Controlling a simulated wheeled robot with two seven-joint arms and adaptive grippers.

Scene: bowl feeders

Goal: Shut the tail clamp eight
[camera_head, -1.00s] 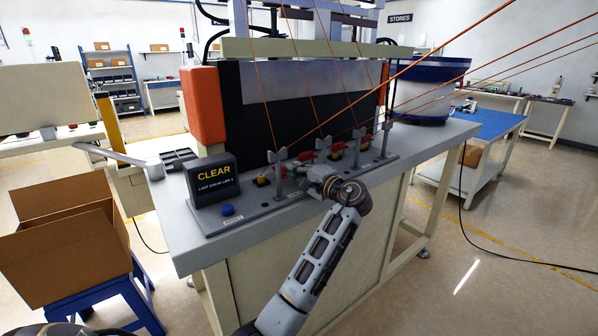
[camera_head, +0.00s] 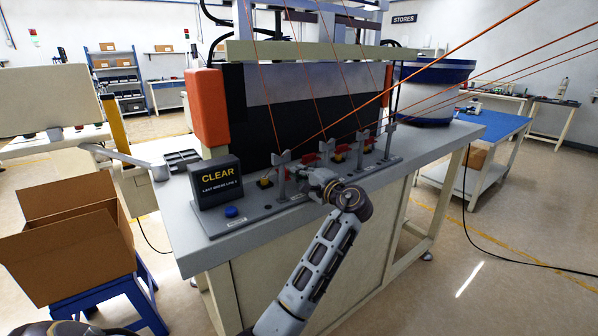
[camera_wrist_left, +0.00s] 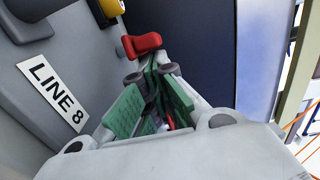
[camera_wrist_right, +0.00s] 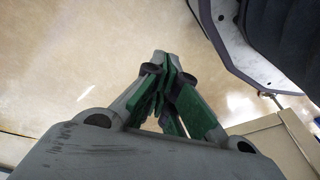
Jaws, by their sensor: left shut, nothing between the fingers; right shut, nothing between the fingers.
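My left gripper (camera_head: 318,178) is at the row of line clamps on the bench and is shut with nothing between its fingers. In the left wrist view its green-padded fingertips (camera_wrist_left: 152,72) are close beside a red clamp handle (camera_wrist_left: 142,45); whether they touch I cannot tell. A "LINE 8" label (camera_wrist_left: 58,97) is on the grey base plate to the left of the fingers. The clamp's body is mostly hidden behind my fingers. My right gripper (camera_wrist_right: 162,68) is shut and empty above the bare floor, away from the clamps.
A black display (camera_head: 217,181) reading "CLEAR" and a blue button (camera_head: 231,211) stand left of the clamps. More red-handled clamps (camera_head: 363,136) run back to the right. Orange lines (camera_head: 440,67) slant over the bench. An open cardboard box (camera_head: 75,252) stands at left.

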